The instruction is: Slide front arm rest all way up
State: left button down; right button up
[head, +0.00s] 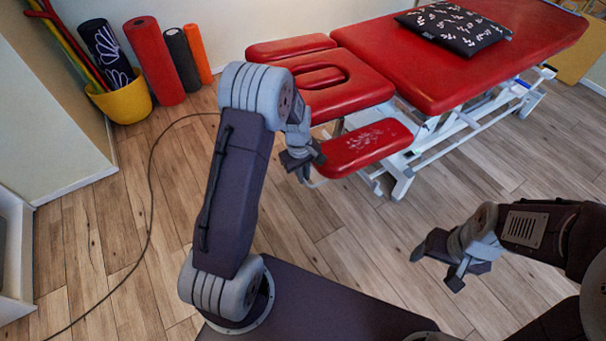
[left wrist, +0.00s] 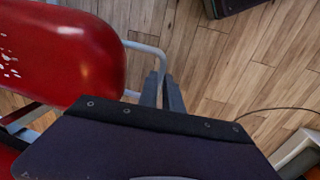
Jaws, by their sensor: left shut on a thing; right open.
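The front arm rest (head: 365,148) is a red pad with pale marks, low at the near side of the red treatment table (head: 470,55). In the left wrist view the same arm rest (left wrist: 65,50) fills the upper left, with a white tube (left wrist: 140,46) curving out from under it. My left gripper (head: 307,170) is at the pad's left end. Its fingers (left wrist: 162,92) are shut on the white tube; the exact contact is partly hidden by my wrist. My right gripper (head: 435,265) is open and empty above the floor, right of the arm rest and apart from it.
The red head rest (head: 340,90) with a slot lies above the front arm rest, and the other arm rest (head: 290,46) is behind it. A patterned pillow (head: 455,27) lies on the table. A yellow bucket (head: 125,102) and rolled mats stand at the wall. A cable (head: 150,190) crosses the floor.

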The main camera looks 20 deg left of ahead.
pick_arm(q)
jog(key=shift+r, duration=0.1)
dwell(0.5)
notch_tip(320, 180, up, 11)
jog(key=w+p, duration=0.1)
jog(key=p, duration=1)
jog(key=shift+d+r+p, duration=0.15)
jog(key=shift+d+p, duration=0.15)
jog(key=shift+p, duration=0.05)
jog(key=c, duration=1.5)
grip_release()
jog(key=r, duration=0.3)
jog(key=r+p, duration=0.1)
jog(key=r, duration=0.2)
jog(key=r+p, duration=0.1)
jog(key=r, duration=0.2)
jog(key=shift+s+a, duration=0.2)
jog(key=shift+s, duration=0.05)
